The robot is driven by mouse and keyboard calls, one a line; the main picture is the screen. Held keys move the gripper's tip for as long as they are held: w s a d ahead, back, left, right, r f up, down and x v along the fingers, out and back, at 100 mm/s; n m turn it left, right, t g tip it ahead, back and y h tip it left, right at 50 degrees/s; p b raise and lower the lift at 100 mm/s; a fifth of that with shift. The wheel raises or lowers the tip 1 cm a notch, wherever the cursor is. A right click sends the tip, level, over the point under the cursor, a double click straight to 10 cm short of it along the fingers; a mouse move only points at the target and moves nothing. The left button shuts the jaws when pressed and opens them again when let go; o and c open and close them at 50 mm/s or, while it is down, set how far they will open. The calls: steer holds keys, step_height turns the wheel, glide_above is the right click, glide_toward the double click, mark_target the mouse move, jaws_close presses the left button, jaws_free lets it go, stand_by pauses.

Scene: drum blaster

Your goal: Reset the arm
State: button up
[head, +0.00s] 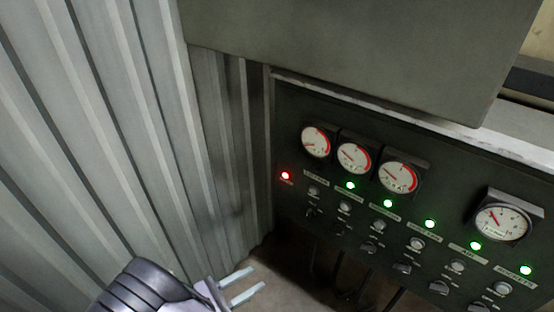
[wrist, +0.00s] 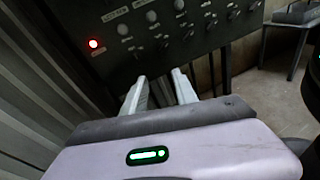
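My gripper (head: 243,286) shows at the bottom of the head view, left of and below the control panel (head: 300,228). Its two pale fingers stand apart with nothing between them. In the wrist view the gripper (wrist: 160,88) points at the lower part of the panel (wrist: 110,60), fingers parted and empty. I cannot tell how far the fingertips are from the panel; no contact shows. A green light glows on the gripper's body in the wrist view.
The panel carries several gauges (head: 354,158), knobs and switches. Its leftmost lamp (head: 285,175) is red; the others are green. A corrugated metal wall (head: 110,110) stands close on the left. A grey box (head: 370,50) overhangs the panel. A small table (wrist: 290,28) stands at the right.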

steer(key=s+d+r+m+g+y+b, duration=0.1)
steer(key=s+d+r+m+g+y, duration=0.15)
steer(key=d+r+m+g, duration=0.4)
steer(key=s+d+r+m+g+y, duration=0.1)
steer(key=d+r+m+g+y, duration=0.3)
steer(key=d+r+m, duration=0.5)
steer(key=s+d+r+m+t+y+b, duration=0.1)
steer(key=s+d+r+m+t+y, duration=0.1)
steer(key=s+r+m+t+y, duration=0.4)
step_height(320, 180, up, 4)
steer(key=s+m+y, duration=0.1)
steer(key=m+y, duration=0.1)
steer(key=m, duration=0.5)
steer(key=shift+s+y, duration=0.1)
steer(key=shift+y, duration=0.15)
steer(key=shift+d, duration=0.1)
